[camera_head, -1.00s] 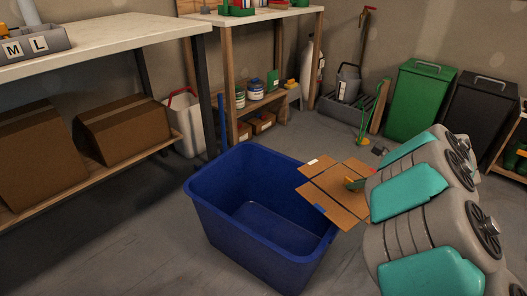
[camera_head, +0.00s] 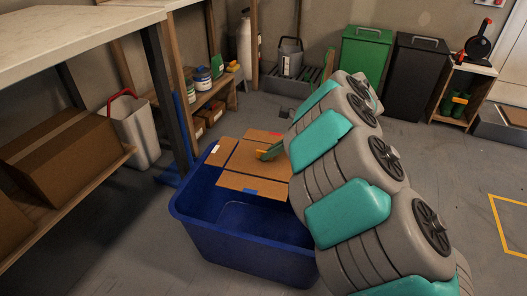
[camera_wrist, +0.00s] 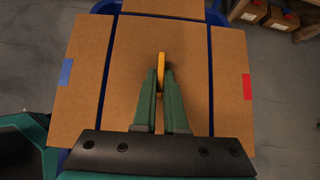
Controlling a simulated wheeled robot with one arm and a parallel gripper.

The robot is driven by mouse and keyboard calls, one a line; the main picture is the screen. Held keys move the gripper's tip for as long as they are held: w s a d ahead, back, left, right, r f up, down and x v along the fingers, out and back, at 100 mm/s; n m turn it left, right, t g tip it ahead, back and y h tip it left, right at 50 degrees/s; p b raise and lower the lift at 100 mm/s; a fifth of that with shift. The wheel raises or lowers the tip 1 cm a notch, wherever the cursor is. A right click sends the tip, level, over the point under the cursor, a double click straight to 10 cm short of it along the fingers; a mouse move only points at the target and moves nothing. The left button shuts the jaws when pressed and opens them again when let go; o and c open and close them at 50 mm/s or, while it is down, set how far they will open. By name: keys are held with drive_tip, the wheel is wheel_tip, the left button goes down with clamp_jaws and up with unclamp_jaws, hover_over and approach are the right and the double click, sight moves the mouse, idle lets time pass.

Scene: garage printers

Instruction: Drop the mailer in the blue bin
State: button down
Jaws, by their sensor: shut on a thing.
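The mailer is a flat brown cardboard sheet with folded panels (camera_head: 245,162), with blue, red and white patches on its edges. My gripper (camera_head: 268,152) is shut on the mailer, near the middle of the sheet. In the wrist view the green fingers (camera_wrist: 163,78) close on a small yellow piece, and the mailer (camera_wrist: 190,45) spreads out beneath them. The blue bin (camera_head: 235,252) stands open on the floor. The mailer is above the bin's back part and hides its far rim. In the wrist view bits of the bin (camera_wrist: 62,157) show around the mailer.
My arm hides the floor to the bin's right. A workbench with a lower shelf of cardboard boxes (camera_head: 70,150) and a white bin with a red handle (camera_head: 132,128) stand to the left. Green (camera_head: 364,58) and black (camera_head: 414,75) bins stand at the back.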

drive_tip(key=shift+d+f+b, duration=0.1)
drive_tip(key=shift+b, duration=0.2)
drive_tip(key=shift+d+f+b, duration=0.1)
drive_tip(key=shift+b, duration=0.2)
wheel_tip(320, 180, down, 36)
drive_tip(key=b, duration=0.7)
drive_tip(key=shift+b, duration=0.35)
idle(1.4)
idle(0.5)
drive_tip(key=c, duration=0.9)
unclamp_jaws()
drive_tip(key=shift+r, duration=0.25)
